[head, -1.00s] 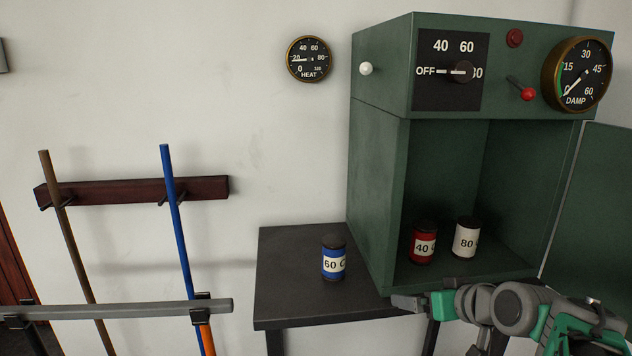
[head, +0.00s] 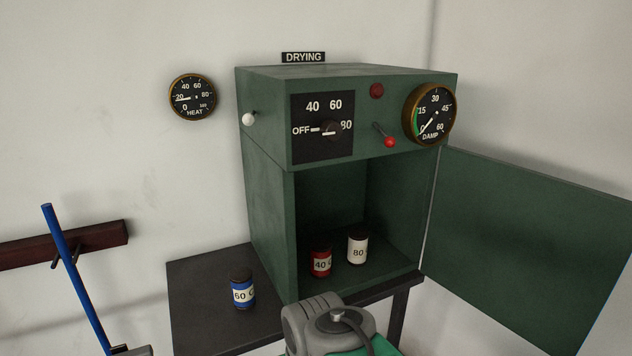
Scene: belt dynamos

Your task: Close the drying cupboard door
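The green drying cupboard (head: 268,220) stands on a dark table against the wall, under a sign reading DRYING. Its door (head: 530,245) is hinged at the right side of the opening and stands wide open, swung out to the right. Inside are a red canister marked 40 (head: 321,262) and a white canister marked 80 (head: 358,249). Part of my arm, grey and green, shows at the bottom middle in front of the cupboard. My gripper's fingers are not visible, and the door's lower part runs toward the lower right edge of the view.
A blue canister marked 60 (head: 242,291) stands on the dark table (head: 195,290) left of the cupboard. The cupboard's front has a dial (head: 328,130), a red-tipped lever (head: 389,141) and a DAMP gauge (head: 430,114). A rack (head: 100,236) with a blue pole is at left.

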